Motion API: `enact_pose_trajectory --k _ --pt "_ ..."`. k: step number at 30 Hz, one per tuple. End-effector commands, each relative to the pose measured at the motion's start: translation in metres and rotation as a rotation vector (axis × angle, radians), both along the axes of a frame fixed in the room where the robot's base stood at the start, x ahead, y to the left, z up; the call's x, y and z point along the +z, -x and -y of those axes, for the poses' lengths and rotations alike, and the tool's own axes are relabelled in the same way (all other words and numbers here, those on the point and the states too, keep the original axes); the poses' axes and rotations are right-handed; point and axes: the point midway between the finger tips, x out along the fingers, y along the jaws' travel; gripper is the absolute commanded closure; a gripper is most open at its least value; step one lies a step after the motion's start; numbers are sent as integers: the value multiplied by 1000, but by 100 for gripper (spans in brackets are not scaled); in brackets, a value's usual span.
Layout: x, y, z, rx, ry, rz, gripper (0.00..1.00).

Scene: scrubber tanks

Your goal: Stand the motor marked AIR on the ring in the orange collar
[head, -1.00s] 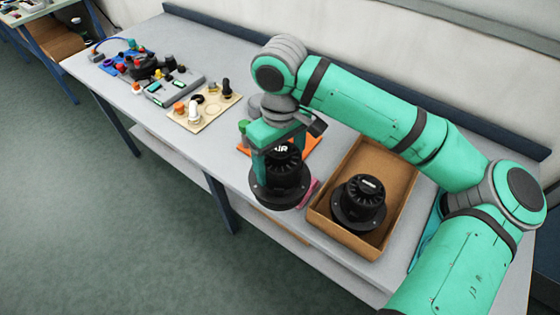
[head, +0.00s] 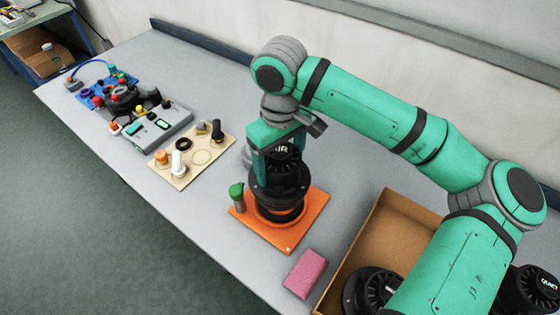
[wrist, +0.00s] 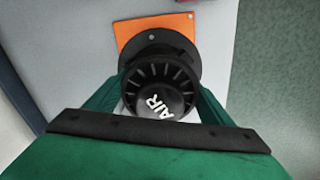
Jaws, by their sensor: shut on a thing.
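The black motor marked AIR (head: 284,178) is upright in my gripper (head: 277,160), which is shut on its upper part. In the head view it is over the orange plate (head: 304,222), with an orange collar (head: 281,217) partly showing beneath its flange. The motor hides most of the collar and the ring, so I cannot tell whether it touches them. In the wrist view, the motor (wrist: 158,88) sits between the green fingers, its white AIR label facing the camera. Part of the orange plate (wrist: 150,28) shows beyond its flange.
A green-topped peg (head: 237,197) stands at the plate's left corner. A pink block (head: 305,273) lies in front. A cardboard box (head: 385,232) holding another black motor (head: 368,291) is to the right. A beige board (head: 201,157) with several parts lies left.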

Motion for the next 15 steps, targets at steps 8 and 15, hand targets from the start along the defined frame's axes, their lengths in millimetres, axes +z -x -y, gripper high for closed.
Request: enact_pose_trajectory --k 8,15 --pt "-3 0 0 1 0 1 87" --pt "-18 0 -1 1 0 1 87"
